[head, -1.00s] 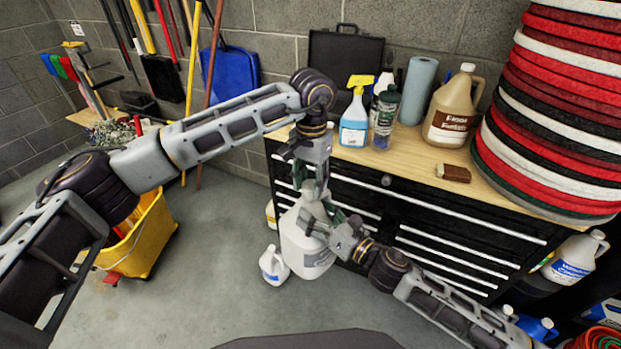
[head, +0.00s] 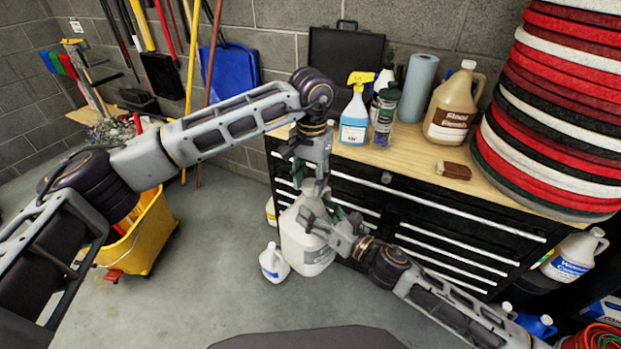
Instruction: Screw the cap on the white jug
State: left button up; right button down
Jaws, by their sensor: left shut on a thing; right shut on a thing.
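The white jug (head: 303,248) is held roughly upright in front of the black drawer cabinet, with a grey label low on its side. My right gripper (head: 327,222) is shut on the jug near its handle and upper side. My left gripper (head: 316,188) points down from above and is shut at the jug's mouth. The cap is hidden between the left fingers, so I cannot see how it sits on the neck.
A smaller white jug (head: 273,263) stands on the floor just left of the held jug. The cabinet (head: 455,213) is close behind, with bottles and a brown block (head: 453,171) on top. A yellow mop bucket (head: 150,235) stands left. The front floor is clear.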

pick_arm(q)
jog(key=shift+f, duration=0.35)
dwell(0.5)
jog(key=shift+m, duration=1.6)
jog(key=o, duration=0.6)
jog(key=shift+o, duration=0.2)
jog(key=shift+r, duration=0.1)
jog(key=shift+w+r, duration=0.1)
jog(key=shift+r, duration=2.05)
jog(key=shift+r, duration=0.1)
jog(key=shift+c, duration=0.3)
